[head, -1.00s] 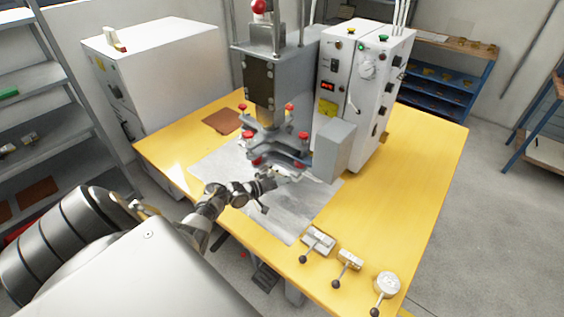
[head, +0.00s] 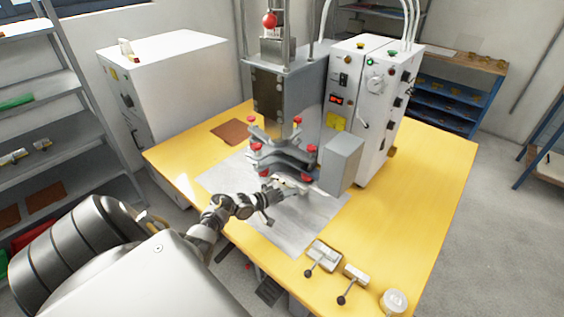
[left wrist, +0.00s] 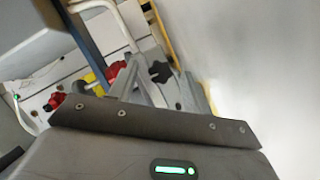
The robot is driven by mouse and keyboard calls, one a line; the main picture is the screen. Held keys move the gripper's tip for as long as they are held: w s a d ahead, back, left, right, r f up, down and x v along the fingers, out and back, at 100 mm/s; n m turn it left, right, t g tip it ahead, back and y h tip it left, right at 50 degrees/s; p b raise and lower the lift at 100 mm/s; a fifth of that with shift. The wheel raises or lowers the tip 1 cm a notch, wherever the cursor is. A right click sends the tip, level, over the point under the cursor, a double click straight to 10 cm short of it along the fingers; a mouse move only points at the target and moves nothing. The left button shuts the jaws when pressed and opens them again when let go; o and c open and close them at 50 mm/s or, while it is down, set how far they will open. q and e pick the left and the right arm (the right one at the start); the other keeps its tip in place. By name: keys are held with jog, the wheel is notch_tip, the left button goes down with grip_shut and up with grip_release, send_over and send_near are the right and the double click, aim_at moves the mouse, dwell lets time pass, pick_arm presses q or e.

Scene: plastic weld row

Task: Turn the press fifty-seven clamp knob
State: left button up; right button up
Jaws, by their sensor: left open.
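The press (head: 285,95) stands on the yellow table, with several red knobs on its grey clamp arms, one at the right (head: 312,148). I cannot tell which knob is the press fifty-seven clamp knob. My left gripper (head: 272,203) is open, low at the front of the press, over the grey plate (head: 225,178) and just below the lower red knobs. Its fingertips are small in the head view. In the left wrist view, red knobs (left wrist: 57,99) and a dark star-shaped knob (left wrist: 160,72) show beyond the dark wrist edge; no fingers show there. My right gripper is not in view.
A white control cabinet (head: 370,100) with a grey box (head: 342,160) stands right of the press. Lever clamps (head: 323,254) sit along the table's front edge. A brown sheet (head: 231,131) lies at the back left. The table's right side (head: 410,190) is clear.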

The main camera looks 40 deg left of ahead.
pick_arm(q)
jog(key=v, duration=1)
jog(key=shift+s+a+r, duration=0.1)
jog(key=shift+s, duration=0.15)
